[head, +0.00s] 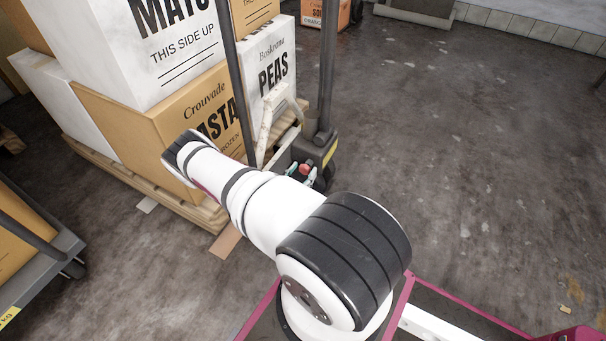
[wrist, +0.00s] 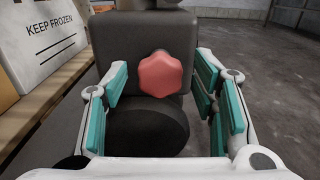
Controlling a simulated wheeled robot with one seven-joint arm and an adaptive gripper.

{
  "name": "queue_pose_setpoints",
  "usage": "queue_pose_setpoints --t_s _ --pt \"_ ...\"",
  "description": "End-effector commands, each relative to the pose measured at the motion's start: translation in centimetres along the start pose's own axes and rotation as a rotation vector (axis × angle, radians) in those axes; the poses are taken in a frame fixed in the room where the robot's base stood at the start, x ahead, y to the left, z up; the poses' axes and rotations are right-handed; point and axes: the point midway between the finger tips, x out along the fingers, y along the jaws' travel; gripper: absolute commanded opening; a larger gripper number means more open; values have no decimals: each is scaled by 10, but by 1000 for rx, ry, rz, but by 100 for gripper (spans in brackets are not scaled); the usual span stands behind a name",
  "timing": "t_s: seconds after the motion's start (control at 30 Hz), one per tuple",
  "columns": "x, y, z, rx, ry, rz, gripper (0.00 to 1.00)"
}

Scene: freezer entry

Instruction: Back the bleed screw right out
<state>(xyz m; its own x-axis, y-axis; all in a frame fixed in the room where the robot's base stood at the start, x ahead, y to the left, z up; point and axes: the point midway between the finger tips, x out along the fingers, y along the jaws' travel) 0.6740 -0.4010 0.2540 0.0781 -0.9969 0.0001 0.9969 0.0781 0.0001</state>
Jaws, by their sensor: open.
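The bleed screw has a red lobed knob (wrist: 160,74), seen on the front of a dark grey block (wrist: 112,38) in the wrist view. In the head view the red knob (head: 305,169) shows small at the base of the pallet jack. My gripper (wrist: 161,88) is open, with its teal-padded fingers to the left and right of the knob and apart from it. Its teal fingertips (head: 302,171) also show in the head view. How far the screw is threaded in is hidden behind the knob.
A dark wheel (wrist: 147,127) sits just below the block. A wooden pallet (head: 130,172) with stacked cartons, one marked pasta (head: 165,115), stands on the left. A grey cart (head: 40,255) is at the lower left.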

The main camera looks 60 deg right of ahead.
Motion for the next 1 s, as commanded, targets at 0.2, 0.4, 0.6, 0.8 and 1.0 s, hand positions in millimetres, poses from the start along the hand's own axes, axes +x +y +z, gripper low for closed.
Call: queue_pose_setpoints --t_s 0.2,0.4,0.6,0.8,1.0 --pt "5 0 0 0 0 1 53" --pt "4 0 0 0 0 0 39" --pt "4 0 0 0 0 0 6" --pt "4 0 0 -13 0 1 6" --pt "4 1 0 -83 0 3 6"
